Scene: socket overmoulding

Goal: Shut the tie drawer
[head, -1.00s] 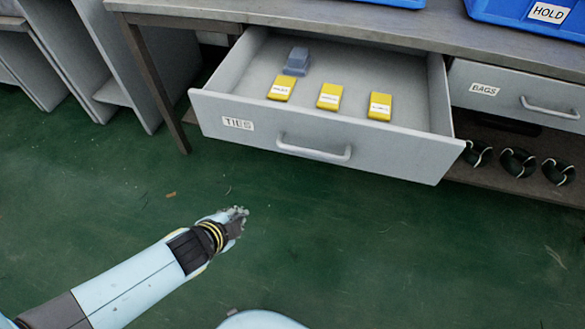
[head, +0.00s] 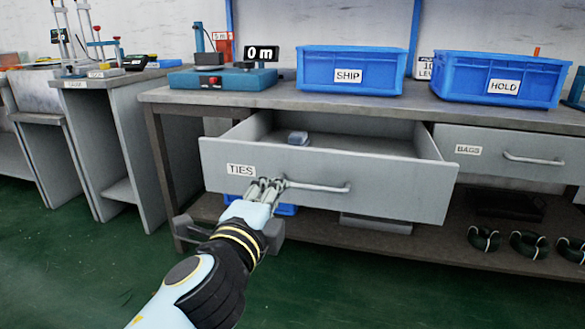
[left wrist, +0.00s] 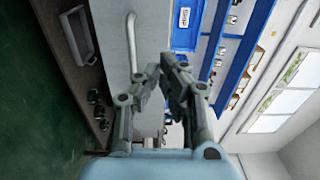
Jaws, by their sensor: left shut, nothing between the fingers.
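The grey drawer labelled TIES (head: 390,190) stands pulled out from under the bench in the head view. Its bar handle (head: 320,187) is on its front. My left gripper (head: 266,183) is shut and empty, at the drawer front by the left end of the handle. Whether it touches the front I cannot tell. In the left wrist view, the fingers (left wrist: 158,70) are close to the drawer front, with the handle (left wrist: 133,42) beside them. My right gripper is not in view.
The bench top (head: 300,97) carries blue crates marked SHIP (head: 347,74) and HOLD (head: 500,80), and a blue scale (head: 222,79). A BAGS drawer (head: 490,150) is shut at the right. Dark coils (head: 527,243) lie on the lower shelf. Green floor in front is clear.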

